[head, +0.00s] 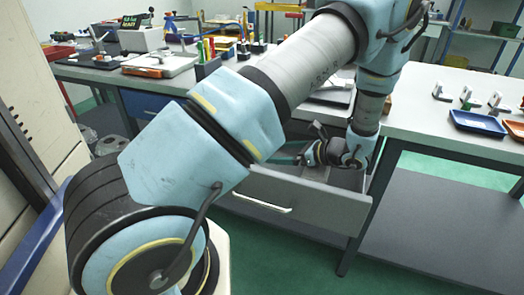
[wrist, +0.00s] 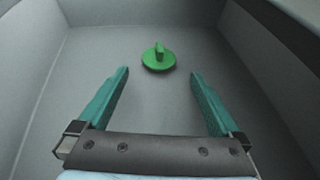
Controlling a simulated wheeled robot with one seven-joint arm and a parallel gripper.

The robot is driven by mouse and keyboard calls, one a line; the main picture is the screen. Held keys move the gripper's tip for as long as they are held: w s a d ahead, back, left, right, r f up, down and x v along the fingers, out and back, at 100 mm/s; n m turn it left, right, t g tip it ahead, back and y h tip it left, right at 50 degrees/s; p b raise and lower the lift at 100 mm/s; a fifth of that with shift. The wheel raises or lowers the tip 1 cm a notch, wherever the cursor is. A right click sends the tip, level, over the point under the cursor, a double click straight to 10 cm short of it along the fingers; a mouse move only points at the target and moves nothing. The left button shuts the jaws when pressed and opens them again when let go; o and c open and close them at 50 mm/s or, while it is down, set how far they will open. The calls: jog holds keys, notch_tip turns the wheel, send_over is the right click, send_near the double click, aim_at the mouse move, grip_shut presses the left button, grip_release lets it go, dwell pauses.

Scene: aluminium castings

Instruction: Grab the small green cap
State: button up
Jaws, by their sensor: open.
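The small green cap (wrist: 158,60) is a round disc with a raised grip on top. In the wrist view it lies on the grey floor of an open drawer, a little beyond my fingertips and between their lines. My gripper (wrist: 159,72) is open and empty, with its two teal fingers spread wide and pointing into the drawer. In the head view my gripper (head: 290,160) reaches down into the open drawer (head: 300,202). The cap is hidden in the head view.
The drawer walls (wrist: 35,70) rise close around my gripper. Above, the workbench (head: 425,95) holds a blue tray (head: 478,123), an orange tray (head: 515,131) and several small castings at the right. Tools and a scale (head: 140,35) stand at the back left.

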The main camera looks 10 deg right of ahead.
jog(key=x, duration=0.4)
jog(key=shift+s+a+r+p, duration=0.1)
jog(key=shift+a+r+p, duration=0.05)
jog(key=shift+r+p, duration=0.2)
jog(key=shift+w+a+f, duration=0.25)
jog(key=c, duration=1.4)
jog(key=shift+r, duration=0.15)
